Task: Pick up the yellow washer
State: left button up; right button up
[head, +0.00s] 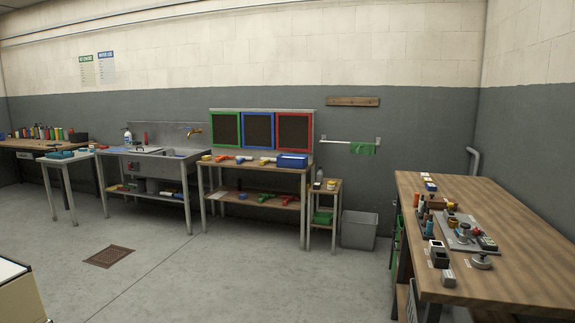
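I cannot make out a yellow washer for certain at this distance. Small yellow items lie on the middle workbench (283,168), one at its left end (206,157) and one near its centre (265,160). Neither of my grippers shows in the head view.
A steel sink (163,160) stands left of the middle workbench. A small side stand (324,184) and a grey bin (359,230) fill the gap before the right workbench. A floor drain (109,256) lies in open floor. A pale box edge (18,295) shows at lower left.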

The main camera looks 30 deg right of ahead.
aim_at(266, 162)
jog(key=i+z, duration=0.35)
jog(key=i, duration=0.3)
jog(key=i+l+z, duration=0.35)
jog(key=i, duration=0.5)
jog(key=i+z, duration=0.35)
jog(key=i, duration=0.5)
jog(key=i+j+z, duration=0.25)
jog(key=i+z, duration=0.15)
jog(key=i, duration=0.4)
jog(key=i+u, duration=0.15)
jog(key=i, duration=0.4)
jog(key=i+l+u, duration=0.15)
jog(key=i, duration=0.45)
jog(key=i+l+u, duration=0.2)
jog(key=i, duration=0.35)
jog(key=i+l+u, duration=0.15)
jog(key=i, duration=0.4)
